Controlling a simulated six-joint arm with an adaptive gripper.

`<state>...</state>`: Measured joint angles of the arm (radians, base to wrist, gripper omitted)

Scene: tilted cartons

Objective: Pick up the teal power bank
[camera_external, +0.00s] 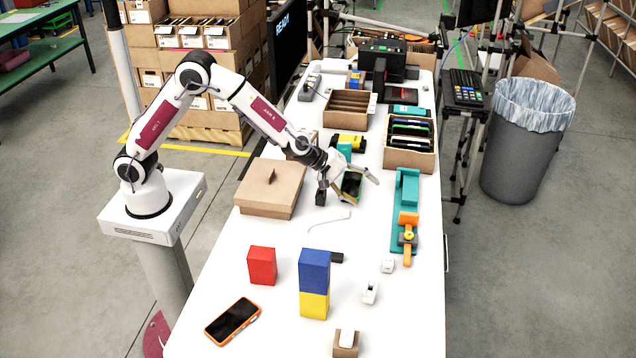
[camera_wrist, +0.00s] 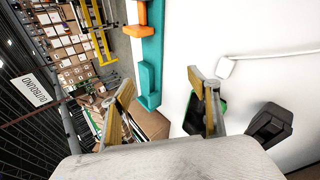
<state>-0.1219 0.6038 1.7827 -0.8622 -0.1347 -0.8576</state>
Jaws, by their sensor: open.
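My gripper (camera_external: 352,180) is open above the middle of the white table, its fingers spread apart. In the wrist view my gripper (camera_wrist: 160,90) shows nothing held between the fingertips. A dark, flat item with a green edge (camera_external: 352,184) is at the fingers in the external view; it is partly hidden behind the right finger in the wrist view (camera_wrist: 192,118). A small teal block (camera_external: 345,150) shows just behind the gripper, beside a yellow-and-black device (camera_external: 350,141), partly hidden. I cannot tell for certain which of these is the teal power bank.
A closed carton (camera_external: 268,190) lies left of my gripper; a small black block (camera_external: 320,193) stands close by. A teal-and-orange fixture (camera_external: 406,205) and a carton of upright devices (camera_external: 410,158) are at right. Red (camera_external: 262,266) and blue (camera_external: 314,270) blocks stand in front.

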